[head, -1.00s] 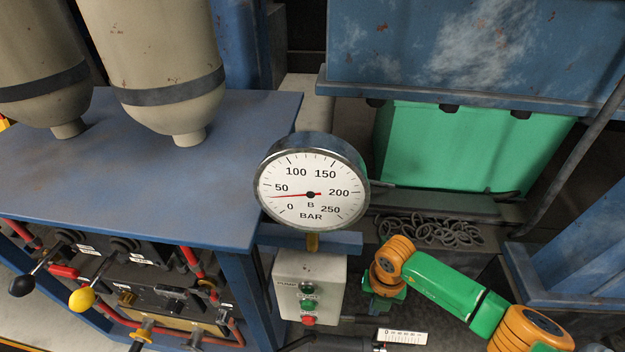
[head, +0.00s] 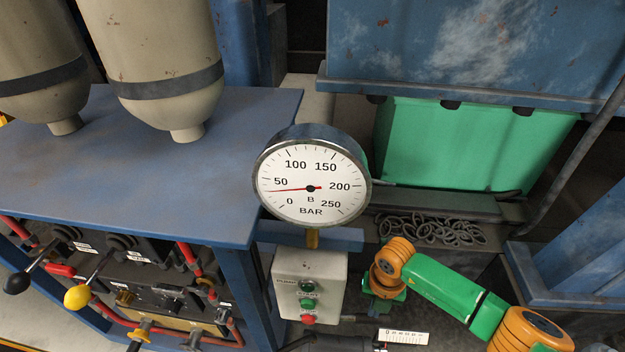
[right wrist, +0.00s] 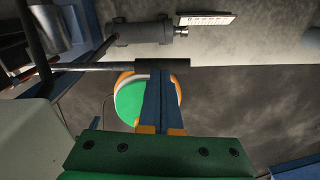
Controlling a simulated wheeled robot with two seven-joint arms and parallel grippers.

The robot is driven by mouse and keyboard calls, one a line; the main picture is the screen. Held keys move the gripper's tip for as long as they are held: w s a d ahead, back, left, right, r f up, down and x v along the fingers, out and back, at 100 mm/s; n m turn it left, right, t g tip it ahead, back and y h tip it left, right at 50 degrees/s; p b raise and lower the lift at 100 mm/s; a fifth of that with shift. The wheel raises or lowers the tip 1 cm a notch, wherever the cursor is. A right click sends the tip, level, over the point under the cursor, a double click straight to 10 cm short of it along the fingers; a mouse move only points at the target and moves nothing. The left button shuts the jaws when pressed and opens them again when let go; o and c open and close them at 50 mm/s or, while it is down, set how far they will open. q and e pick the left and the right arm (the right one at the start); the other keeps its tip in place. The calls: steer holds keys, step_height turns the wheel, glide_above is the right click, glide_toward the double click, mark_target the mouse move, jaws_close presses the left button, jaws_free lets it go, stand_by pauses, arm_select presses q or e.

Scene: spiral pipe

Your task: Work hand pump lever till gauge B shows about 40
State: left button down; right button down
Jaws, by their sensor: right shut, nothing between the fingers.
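Gauge B (head: 311,188) is a round white dial marked in BAR. Its red needle points left, between 0 and 50, just under the 50 mark, at roughly 40. A thin bar with a dark grip, which looks like the pump lever (right wrist: 162,63), crosses the right wrist view. My right gripper (right wrist: 161,74) is shut and empty, with its blue fingers reaching to that grip. The tips look against it, but I cannot tell whether they touch. In the head view the fingers are mostly hidden below my wrist. My left gripper is not in view.
A grey button box (head: 309,284) stands below the gauge. A grey cylinder (right wrist: 140,33) with a scale plate (right wrist: 205,18) lies near the lever. Yellow- and black-knobbed levers (head: 78,297) are at lower left.

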mark_target(371, 319)
steer(key=shift+f+b, duration=2.3)
steer(key=shift+f, duration=0.6)
steer(key=shift+r, duration=0.1)
step_height(371, 319, up, 7)
steer(key=p, duration=0.7)
steer(key=shift+r, duration=0.15)
steer(key=shift+f, duration=0.2)
